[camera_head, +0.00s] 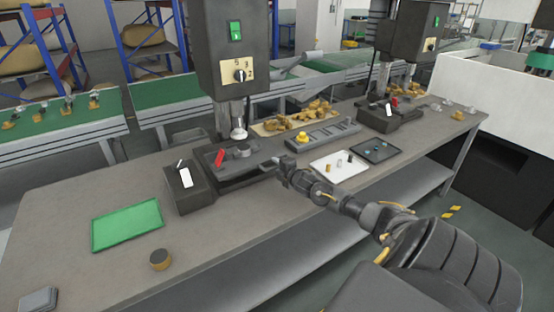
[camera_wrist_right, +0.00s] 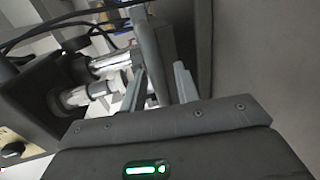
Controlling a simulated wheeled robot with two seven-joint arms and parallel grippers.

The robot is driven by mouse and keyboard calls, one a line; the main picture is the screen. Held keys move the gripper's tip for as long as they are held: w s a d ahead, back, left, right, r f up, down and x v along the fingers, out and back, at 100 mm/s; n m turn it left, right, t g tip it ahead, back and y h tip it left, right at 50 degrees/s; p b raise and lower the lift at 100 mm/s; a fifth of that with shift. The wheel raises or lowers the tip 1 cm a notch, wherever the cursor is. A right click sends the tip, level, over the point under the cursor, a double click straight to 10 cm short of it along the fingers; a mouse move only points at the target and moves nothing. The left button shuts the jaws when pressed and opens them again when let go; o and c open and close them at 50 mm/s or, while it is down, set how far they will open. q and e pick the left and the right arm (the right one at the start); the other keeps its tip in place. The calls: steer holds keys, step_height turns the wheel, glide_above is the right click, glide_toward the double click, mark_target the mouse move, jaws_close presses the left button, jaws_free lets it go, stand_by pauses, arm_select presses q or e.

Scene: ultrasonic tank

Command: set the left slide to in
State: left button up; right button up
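The left press (camera_head: 230,55) has a dark head with a green switch and a dial. Below its spindle (camera_head: 238,124) lies the dark left slide (camera_head: 241,170), with a red lever (camera_head: 220,157) on the near left. How far in the slide stands is hard to tell. My right gripper (camera_head: 281,163) is at the slide's right end, small and partly unclear there. In the right wrist view my right gripper (camera_wrist_right: 159,85) has its fingers apart, with a dark bar (camera_wrist_right: 148,45) showing between and beyond them. Contact cannot be told. My left gripper is not in view.
A dark box with a white lever (camera_head: 186,178) stands left of the slide. A green tray (camera_head: 127,226) and a round part (camera_head: 160,260) lie nearer. A button panel (camera_head: 323,136), a white tray (camera_head: 325,167) and a second press (camera_head: 408,30) are to the right.

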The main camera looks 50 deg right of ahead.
steer(key=shift+s, duration=0.1)
steer(key=v, duration=1)
steer(key=shift+s+b, duration=0.3)
steer(key=shift+b, duration=0.15)
steer(key=shift+a, duration=0.15)
steer(key=shift+c, duration=0.4)
